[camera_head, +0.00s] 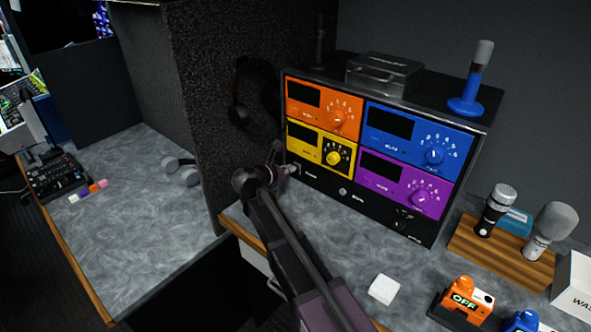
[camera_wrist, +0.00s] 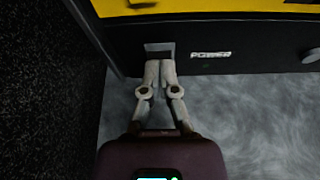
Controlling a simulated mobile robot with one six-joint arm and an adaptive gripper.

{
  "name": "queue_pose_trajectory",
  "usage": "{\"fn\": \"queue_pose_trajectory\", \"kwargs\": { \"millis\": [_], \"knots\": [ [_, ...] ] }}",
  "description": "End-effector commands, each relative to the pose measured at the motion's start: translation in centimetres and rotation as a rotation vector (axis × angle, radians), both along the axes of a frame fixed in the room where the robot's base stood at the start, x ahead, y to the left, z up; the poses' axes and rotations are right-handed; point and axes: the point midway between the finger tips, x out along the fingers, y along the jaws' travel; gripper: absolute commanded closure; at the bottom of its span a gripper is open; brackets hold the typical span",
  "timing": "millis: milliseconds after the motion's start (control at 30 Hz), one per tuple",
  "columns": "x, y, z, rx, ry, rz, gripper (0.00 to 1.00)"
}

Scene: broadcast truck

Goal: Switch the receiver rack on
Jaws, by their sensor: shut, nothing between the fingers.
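The receiver rack (camera_head: 340,195) is a black case on the counter with orange, blue, yellow and purple units, each with a dark display and a numbered knob. Its lower strip has a switch recess (camera_wrist: 159,47) at the left, beside the word POWER (camera_wrist: 210,54). My gripper (camera_head: 292,169) is at the lower left of the rack front. In the wrist view my gripper (camera_wrist: 160,64) is shut and empty, its fingertips at the lower edge of the recess. The fingertips partly hide the switch, and I cannot tell its position or whether they touch it. All displays look dark.
A dark textured partition (camera_head: 195,110) stands close to the left. A white block (camera_head: 384,289), an orange pack reading OFF (camera_head: 464,300) and a wooden board (camera_head: 500,252) with microphones are on the right counter. A blue-based microphone (camera_head: 467,104) stands on the rack.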

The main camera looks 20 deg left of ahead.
Motion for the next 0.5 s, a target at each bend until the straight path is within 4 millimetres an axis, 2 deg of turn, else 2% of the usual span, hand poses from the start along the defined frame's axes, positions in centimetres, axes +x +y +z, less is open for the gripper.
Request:
{"fn": "queue_pose_trajectory", "kwargs": {
  "millis": [500],
  "knots": [
    [0.50,-0.21,-0.21,0.000,0.000,0.000,1.00]
  ]
}}
